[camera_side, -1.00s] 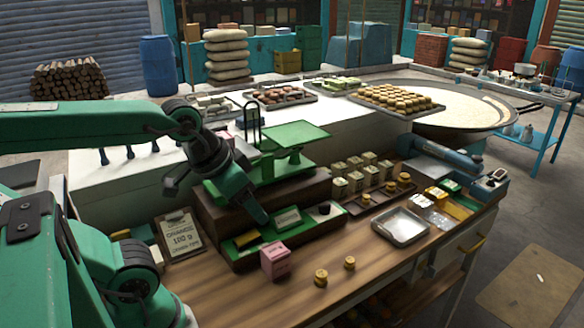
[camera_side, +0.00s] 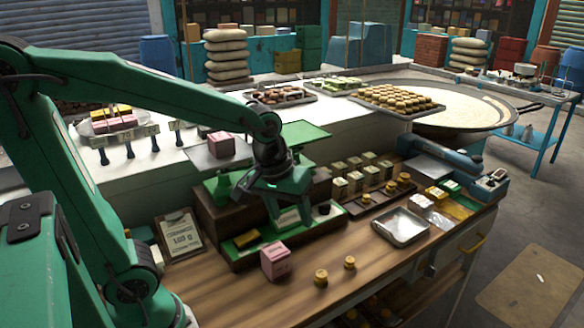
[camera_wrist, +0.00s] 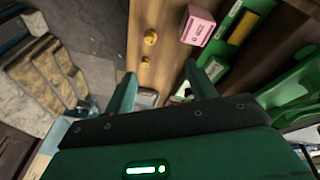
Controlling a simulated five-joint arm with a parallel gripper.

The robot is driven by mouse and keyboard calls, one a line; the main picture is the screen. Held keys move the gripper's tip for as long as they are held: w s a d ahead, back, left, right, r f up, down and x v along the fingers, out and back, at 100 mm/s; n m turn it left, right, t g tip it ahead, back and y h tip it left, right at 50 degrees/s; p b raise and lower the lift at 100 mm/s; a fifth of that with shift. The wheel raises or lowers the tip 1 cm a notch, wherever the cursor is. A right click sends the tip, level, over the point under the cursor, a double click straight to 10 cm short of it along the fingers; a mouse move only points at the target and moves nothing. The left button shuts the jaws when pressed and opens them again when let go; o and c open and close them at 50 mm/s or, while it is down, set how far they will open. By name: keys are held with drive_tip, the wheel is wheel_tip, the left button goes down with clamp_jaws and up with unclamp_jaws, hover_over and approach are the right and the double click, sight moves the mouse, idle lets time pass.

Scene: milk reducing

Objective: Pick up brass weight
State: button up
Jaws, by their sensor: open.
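Two small brass weights stand on the wooden counter: the front one (camera_side: 320,278) and one a little behind and right of it (camera_side: 350,263). Both also show in the wrist view, the larger-looking one (camera_wrist: 150,38) above the smaller-looking one (camera_wrist: 146,62). My gripper (camera_side: 289,208) is open, fingers pointing down, in front of the balance scale and over the dark wooden stand. It is apart from the two weights, up and left of them in the side view. In the wrist view the space between my fingertips (camera_wrist: 162,80) holds nothing gripped.
A pink box (camera_side: 274,262) stands left of the weights. Several brass pieces (camera_side: 391,187) sit in a rack behind, beside small tins (camera_side: 355,180). A metal tray (camera_side: 402,227) lies to the right. The green scale pan (camera_side: 300,134) is close behind my wrist. A card (camera_side: 180,234) stands left.

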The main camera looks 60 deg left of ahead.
sight(322, 273)
drive_tip(key=w+f+n+g, duration=0.1)
drive_tip(key=w+f+n, duration=0.1)
drive_tip(key=f, duration=0.2)
drive_tip(key=w+d+f+n+g, duration=0.1)
drive_tip(key=w+f+n, duration=0.1)
drive_tip(key=f, duration=0.2)
drive_tip(key=w+f+n+g, duration=0.1)
drive_tip(key=w+f+n, duration=0.1)
drive_tip(key=w+f, duration=0.1)
drive_tip(key=shift+d+f, duration=0.4)
drive_tip(key=shift+f, duration=1.4)
drive_tip(key=shift+w+d+f, duration=0.1)
drive_tip(key=shift+d+f, duration=0.05)
drive_tip(key=shift+f, duration=1.15)
drive_tip(key=shift+w+d+f, duration=0.1)
drive_tip(key=shift+f, duration=1.2)
drive_tip(key=c, duration=1.2)
drive_tip(key=shift+r, duration=0.2)
